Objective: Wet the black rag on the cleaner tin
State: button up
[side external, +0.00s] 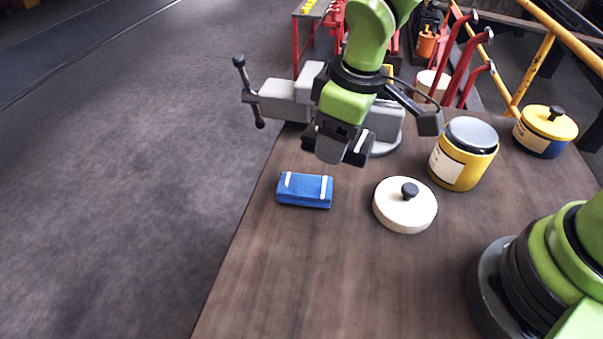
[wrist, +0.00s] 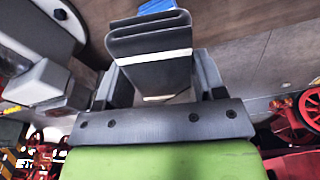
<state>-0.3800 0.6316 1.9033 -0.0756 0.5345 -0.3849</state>
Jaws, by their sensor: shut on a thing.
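My gripper (side external: 340,148) hangs above the far left part of the bench, in front of the grey vise. It is shut on the black rag, a dark grey folded pad with a white stripe, which fills the jaws in the wrist view (wrist: 150,42). In the side view the rag (side external: 331,146) shows below the jaws, clear of the bench. A yellow tin (side external: 452,168) with a pale label, dark rim and grey round top stands to the right of my gripper. A blue tin with a yellow lid (side external: 545,125) stands farther right. The labels are too small to read.
A blue folded rag (side external: 305,192) with white stripes lies on the bench below and left of my gripper. A cream lid with a black knob (side external: 405,206) lies before the yellow tin. The vise (side external: 282,97) stands at the back left. The front bench (side external: 310,285) is clear.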

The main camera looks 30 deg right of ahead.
jog(key=d+r+m, duration=0.3)
jog(key=d, duration=1.1)
notch_tip(320, 180, up, 2)
jog(key=m+h, duration=0.1)
jog(key=m, duration=0.2)
send_over(472, 129)
jog(key=shift+a+r, duration=0.2)
jog(key=shift+a, duration=0.15)
jog(key=shift+s+d+m, duration=0.2)
jog(key=shift+d+m, duration=0.05)
jog(key=shift+m, duration=0.05)
jog(key=shift+f, duration=2.95)
jog(key=shift+f, duration=1)
jog(key=shift+r, duration=3.55)
